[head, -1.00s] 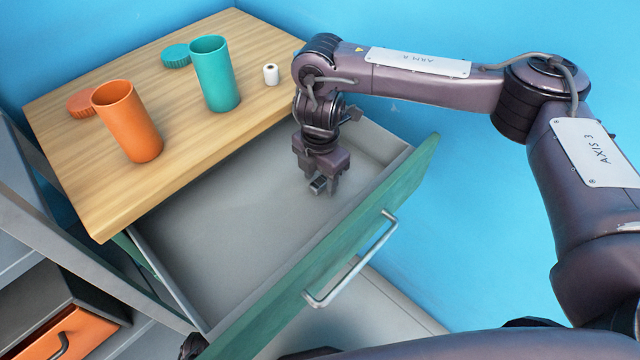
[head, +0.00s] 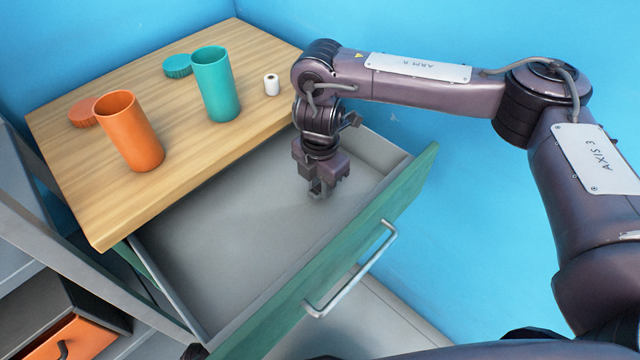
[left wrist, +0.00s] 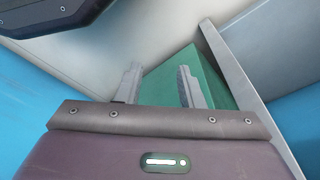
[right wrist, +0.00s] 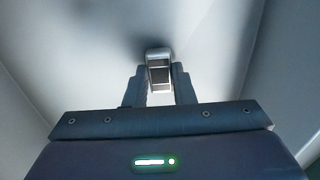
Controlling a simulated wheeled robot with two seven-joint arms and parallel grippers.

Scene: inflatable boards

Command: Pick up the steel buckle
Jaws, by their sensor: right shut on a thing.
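The steel buckle (right wrist: 159,71) is a small silver rectangular frame. It sits between the fingertips of my right gripper (right wrist: 159,80) in the right wrist view, and the gripper is shut on it. In the head view my right gripper (head: 319,190) points down inside the open drawer, near its far right corner. The buckle is hard to make out there, and I cannot tell whether it touches the drawer floor. My left gripper (left wrist: 160,85) shows in the left wrist view with its fingers apart and nothing between them.
The grey drawer (head: 220,240) with a green front (head: 400,205) and a metal handle (head: 355,275) is pulled open. On the wooden top (head: 190,165) stand an orange cup (head: 130,130), a teal cup (head: 215,85), two lids and a small white roll (head: 271,84).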

